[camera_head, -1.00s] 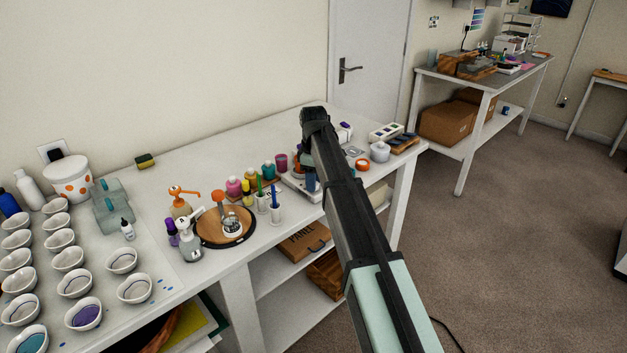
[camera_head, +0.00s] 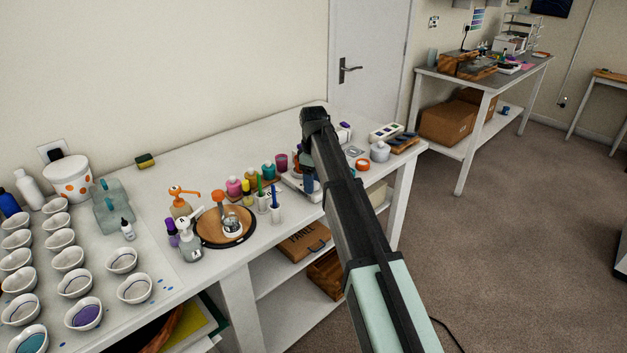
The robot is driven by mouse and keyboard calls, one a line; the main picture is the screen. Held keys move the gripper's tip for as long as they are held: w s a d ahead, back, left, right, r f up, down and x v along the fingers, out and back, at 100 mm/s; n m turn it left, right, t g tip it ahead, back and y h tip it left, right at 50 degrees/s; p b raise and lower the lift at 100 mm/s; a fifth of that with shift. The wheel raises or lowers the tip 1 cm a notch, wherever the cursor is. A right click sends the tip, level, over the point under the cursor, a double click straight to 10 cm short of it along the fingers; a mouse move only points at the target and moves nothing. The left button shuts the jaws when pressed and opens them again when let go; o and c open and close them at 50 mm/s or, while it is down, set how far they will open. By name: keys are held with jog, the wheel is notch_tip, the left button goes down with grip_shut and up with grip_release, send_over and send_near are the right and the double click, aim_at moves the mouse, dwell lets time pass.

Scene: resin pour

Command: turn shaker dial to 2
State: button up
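A pale, flat-based device (camera_head: 291,186), which may be the shaker, stands on the white workbench behind my arm. Only its left edge and a little of its base show. Its dial cannot be made out. My arm reaches in from the lower right, and its dark end (camera_head: 308,165) hangs down over this device. The fingertips of my gripper are too small and too covered by the arm to see whether they are open or shut, or whether they touch the dial.
Left of the device stand small colour bottles (camera_head: 235,187), cups with pens (camera_head: 275,212) and a round wooden turntable (camera_head: 212,236). Several white bowls (camera_head: 122,261) fill the bench's left part. Right of the arm are a white jar (camera_head: 380,151) and an orange ring (camera_head: 363,164).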

notch_tip(320, 180, up, 14)
jog(key=shift+f, duration=0.1)
dwell(0.7)
jog(key=s+d+f+m+g+y, duration=0.15)
jog(key=s+d+f, duration=0.45)
jog(key=f, duration=0.9)
jog(key=s+d+f+m, duration=0.3)
jog(key=s+f, duration=0.4)
jog(key=f, duration=0.8)
jog(key=s+d+f+m+g+y, duration=0.1)
jog(key=s+d+f+m, duration=0.35)
jog(key=f, duration=1.05)
jog(key=s+d+f+m+g, duration=0.1)
jog(key=s+d+f, duration=0.1)
jog(key=s+f, duration=0.5)
jog(key=s+d+f+m+g+h, duration=0.1)
jog(key=s+f, duration=0.6)
jog(key=s, duration=1.2)
jog(key=s+d+f+m+g+h, duration=0.1)
jog(key=s+d+f, duration=0.3)
jog(key=s, duration=0.9)
jog(key=shift+s+d+f+m+g+h, duration=0.15)
jog(key=shift+f+m+g, duration=0.25)
jog(key=shift+f, duration=0.35)
jog(key=shift+s+a+f+m+g+h, duration=0.15)
jog(key=shift+f+m+g, duration=0.2)
jog(key=shift+f, duration=0.4)
